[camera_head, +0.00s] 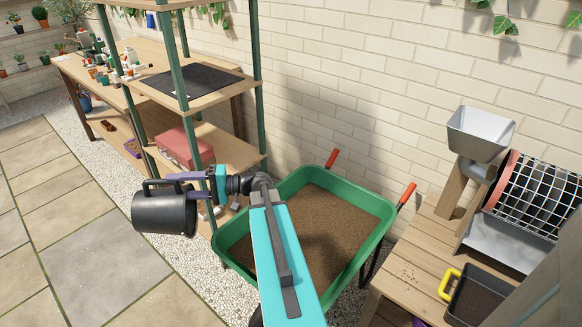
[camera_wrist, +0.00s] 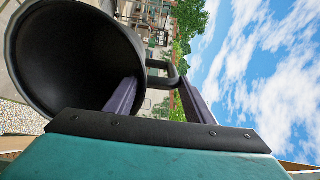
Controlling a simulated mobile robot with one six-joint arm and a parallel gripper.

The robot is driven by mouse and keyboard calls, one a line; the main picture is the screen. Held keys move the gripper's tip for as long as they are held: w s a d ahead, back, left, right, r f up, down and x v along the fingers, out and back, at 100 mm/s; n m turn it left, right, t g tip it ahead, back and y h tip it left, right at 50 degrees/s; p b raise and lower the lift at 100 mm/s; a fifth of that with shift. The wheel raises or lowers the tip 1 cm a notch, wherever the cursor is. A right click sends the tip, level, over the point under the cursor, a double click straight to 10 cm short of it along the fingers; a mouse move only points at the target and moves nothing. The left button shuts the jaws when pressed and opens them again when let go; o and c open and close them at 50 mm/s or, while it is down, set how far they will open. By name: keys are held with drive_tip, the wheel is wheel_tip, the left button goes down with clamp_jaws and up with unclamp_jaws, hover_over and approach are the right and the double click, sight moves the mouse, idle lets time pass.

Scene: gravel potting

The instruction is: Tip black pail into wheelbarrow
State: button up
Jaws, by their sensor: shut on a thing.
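The black pail (camera_head: 163,214) hangs from my gripper (camera_head: 184,178), left of the wheelbarrow and apart from it.
A wooden shelf rack with green posts (camera_head: 259,95) stands behind my gripper, a red box (camera_head: 184,148) on it. Right of the wheelbarrow is a wooden bench (camera_head: 415,260) with a mesh drum (camera_head: 545,192) and a yellow-handled tray (camera_head: 478,303). The paving at left is clear.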

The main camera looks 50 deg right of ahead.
drive_tip(key=s+d+f+m+h+p, duration=0.1)
drive_tip(key=s+d+h+p, duration=0.1)
drive_tip(key=s+d, duration=0.5)
drive_tip(key=s+d+f+m+h+p, duration=0.1)
drive_tip(key=s+d+h+p, duration=0.1)
drive_tip(key=s+d, duration=0.5)
drive_tip(key=s+d+f+m+h+p, duration=0.1)
drive_tip(key=s+d, duration=0.6)
drive_tip(key=d, duration=0.8)
drive_tip(key=shift+d+m+t+h+p, duration=0.3)
drive_tip(key=shift+m+t+h+p, duration=0.1)
drive_tip(key=shift+m+p, duration=0.15)
drive_tip(key=shift+w+a, duration=0.1)
drive_tip(key=shift+w, duration=0.05)
drive_tip(key=w+a+r+g+h+p, duration=0.3)
drive_tip(key=w+a+g+p, duration=0.25)
drive_tip(key=w+p, duration=0.45)
drive_tip(key=w+a+f+g+h+p, duration=0.2)
drive_tip(key=w+f+g+h+p, duration=0.1)
drive_tip(key=w+f+g+p, duration=0.2)
drive_tip(key=shift+w+f+g+h+p, duration=0.4)
drive_tip(key=shift+w+f+g, duration=0.6)
drive_tip(key=shift+f+g, duration=1.1)
drive_tip(key=shift+r, duration=0.1)
